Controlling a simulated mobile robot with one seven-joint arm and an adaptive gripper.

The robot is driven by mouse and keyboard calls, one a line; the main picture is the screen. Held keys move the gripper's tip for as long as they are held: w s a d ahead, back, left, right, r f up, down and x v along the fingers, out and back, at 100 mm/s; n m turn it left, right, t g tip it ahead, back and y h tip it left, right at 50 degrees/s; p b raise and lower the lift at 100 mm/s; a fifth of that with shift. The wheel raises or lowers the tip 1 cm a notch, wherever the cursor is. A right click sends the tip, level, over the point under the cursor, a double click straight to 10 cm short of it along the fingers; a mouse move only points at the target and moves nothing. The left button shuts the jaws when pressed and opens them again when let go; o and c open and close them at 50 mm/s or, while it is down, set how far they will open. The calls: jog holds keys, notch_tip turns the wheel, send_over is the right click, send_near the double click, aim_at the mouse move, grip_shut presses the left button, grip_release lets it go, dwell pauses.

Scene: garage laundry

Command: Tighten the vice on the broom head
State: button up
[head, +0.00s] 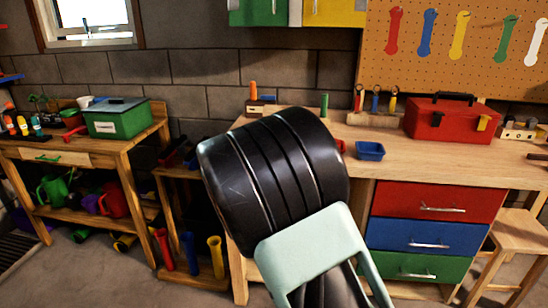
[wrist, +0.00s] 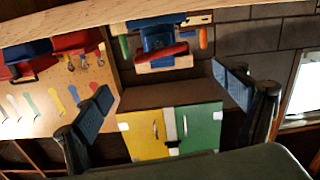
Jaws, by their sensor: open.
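In the upside-down wrist view a blue vice (wrist: 158,36) sits on the workbench, past my fingers near the top middle. A long red piece (wrist: 160,54) and a pale wooden strip (wrist: 166,64) lie across it; these look like the broom head, but I cannot tell for sure, nor how tightly the jaws close. My gripper (wrist: 165,98) is open, its two fingers wide apart with nothing between them, and apart from the vice. In the head view my arm hides the vice and the gripper.
The workbench (head: 468,150) carries a blue tray (head: 370,151), a red toolbox (head: 450,119) and, near the wall, a green cylinder (head: 325,105) and an orange-handled tool (head: 253,92). Yellow and green cabinets (wrist: 146,134) hang above. A stool (head: 515,235) stands at the right.

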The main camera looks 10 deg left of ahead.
jog(key=shift+s, duration=0.1)
jog(key=w, duration=0.5)
jog(key=w+b, duration=0.1)
jog(key=w, duration=0.4)
jog(key=shift+w+d+f, duration=0.2)
jog(key=shift+w, duration=0.05)
dwell(0.5)
jog(key=shift+c, duration=0.4)
jog(key=c, duration=1.1)
jog(key=shift+f+m+b, duration=0.15)
jog(key=shift+m+b, duration=0.25)
jog(key=shift+b, duration=0.5)
jog(key=shift+m+b, duration=0.4)
jog(key=shift+m, duration=0.1)
